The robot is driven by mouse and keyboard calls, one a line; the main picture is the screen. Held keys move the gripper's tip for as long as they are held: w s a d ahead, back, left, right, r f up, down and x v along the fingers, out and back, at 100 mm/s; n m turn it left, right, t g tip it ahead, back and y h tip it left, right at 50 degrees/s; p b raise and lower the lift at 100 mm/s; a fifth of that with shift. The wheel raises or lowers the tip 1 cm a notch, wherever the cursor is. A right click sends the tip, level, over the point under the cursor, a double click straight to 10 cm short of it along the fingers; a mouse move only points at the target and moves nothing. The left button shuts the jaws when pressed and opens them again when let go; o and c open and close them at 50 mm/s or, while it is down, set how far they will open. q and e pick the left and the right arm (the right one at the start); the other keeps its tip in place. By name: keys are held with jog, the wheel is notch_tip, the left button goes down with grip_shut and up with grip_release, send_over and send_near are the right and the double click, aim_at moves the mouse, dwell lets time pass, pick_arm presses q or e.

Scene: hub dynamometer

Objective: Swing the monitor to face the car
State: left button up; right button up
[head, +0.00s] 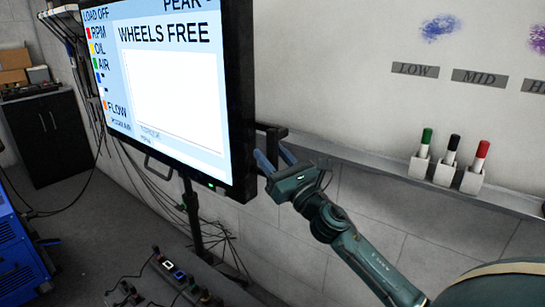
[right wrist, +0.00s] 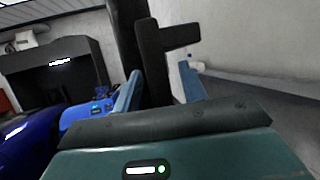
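The monitor (head: 165,75) hangs at the upper left of the head view, its lit screen angled and reading "WHEELS FREE". A dark handle (head: 272,131) sticks out from its right edge; the handle also shows in the right wrist view (right wrist: 152,45). My right gripper (head: 274,157) is at this handle with its fingers apart. In the right wrist view, the handle's upright bar stands between the two blue fingers, with a gap on the right side. Whether the left finger touches it I cannot tell. My left gripper is not in view. No whole car is seen.
A wall ledge holds green, black and red markers (head: 447,158) at the right. Cables hang below the monitor beside its post (head: 192,215). A connector panel (head: 165,275) is low in front. A blue machine (head: 15,255) and dark cabinet (head: 48,135) stand left.

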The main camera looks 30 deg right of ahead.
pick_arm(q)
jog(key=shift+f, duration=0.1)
pick_arm(e)
jog(key=shift+s, duration=0.1)
jog(key=shift+s+f, duration=0.25)
jog(key=shift+s, duration=0.05)
pick_arm(q)
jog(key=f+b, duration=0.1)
jog(key=b, duration=0.3)
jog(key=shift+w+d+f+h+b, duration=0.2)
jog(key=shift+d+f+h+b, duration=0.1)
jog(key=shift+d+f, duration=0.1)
pick_arm(e)
jog(key=v, duration=1.2)
jog(key=shift+s, duration=0.2)
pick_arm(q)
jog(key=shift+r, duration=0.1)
pick_arm(e)
jog(key=shift+r, duration=0.15)
